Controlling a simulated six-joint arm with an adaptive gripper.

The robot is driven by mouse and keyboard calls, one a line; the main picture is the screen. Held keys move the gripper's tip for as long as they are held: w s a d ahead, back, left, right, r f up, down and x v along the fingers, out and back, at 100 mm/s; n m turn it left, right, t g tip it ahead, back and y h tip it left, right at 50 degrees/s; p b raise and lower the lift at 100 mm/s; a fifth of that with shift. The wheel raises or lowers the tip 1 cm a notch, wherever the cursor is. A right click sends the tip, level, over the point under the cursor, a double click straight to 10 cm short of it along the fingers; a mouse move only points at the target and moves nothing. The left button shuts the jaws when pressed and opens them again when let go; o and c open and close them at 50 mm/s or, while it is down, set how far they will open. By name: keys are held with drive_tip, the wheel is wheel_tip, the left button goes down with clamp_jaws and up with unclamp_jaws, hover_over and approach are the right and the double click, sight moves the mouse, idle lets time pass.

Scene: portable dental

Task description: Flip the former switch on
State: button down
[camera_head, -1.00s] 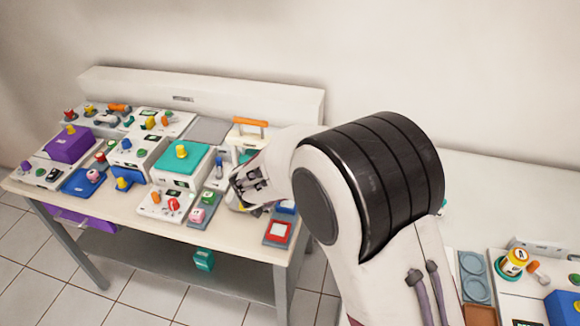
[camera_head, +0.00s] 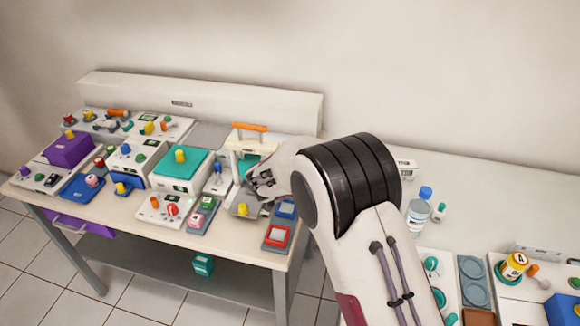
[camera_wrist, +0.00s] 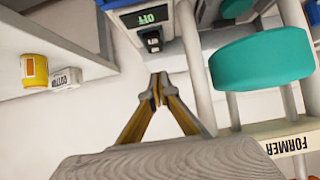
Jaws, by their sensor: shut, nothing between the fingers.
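The former (camera_head: 240,145) stands at the right of the left table, a white frame with an orange handle (camera_head: 250,127) and a teal part. The wrist view shows its "FORMER" label (camera_wrist: 287,145) and a teal round part (camera_wrist: 262,60). A small black switch (camera_wrist: 152,40) sits just below a display reading "OFF" (camera_wrist: 152,15). My gripper (camera_head: 258,183) is beside the former, partly covering it. In the wrist view my gripper's fingertips (camera_wrist: 157,88) are together and empty, in line with the switch and apart from it in the picture. The exact gap cannot be told.
A teal-topped box (camera_head: 180,168) and small knobbed panels crowd the table to the left. A red-framed pad (camera_head: 278,236) lies at the front right. A blue-capped bottle (camera_head: 418,212) stands on the right table.

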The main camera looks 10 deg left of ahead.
drive_tip(key=shift+w+f, duration=0.25)
drive_tip(key=shift+f, duration=0.75)
drive_tip(key=shift+w+f, duration=0.25)
drive_tip(key=shift+f, duration=0.75)
drive_tip(key=shift+w+f, duration=0.1)
drive_tip(key=shift+f, duration=0.1)
drive_tip(key=shift+w+f, duration=0.1)
drive_tip(key=shift+f, duration=0.05)
drive_tip(key=shift+w, duration=0.15)
drive_tip(key=shift+w+r, duration=0.25)
drive_tip(key=shift+w, duration=0.3)
drive_tip(key=shift+r, duration=0.15)
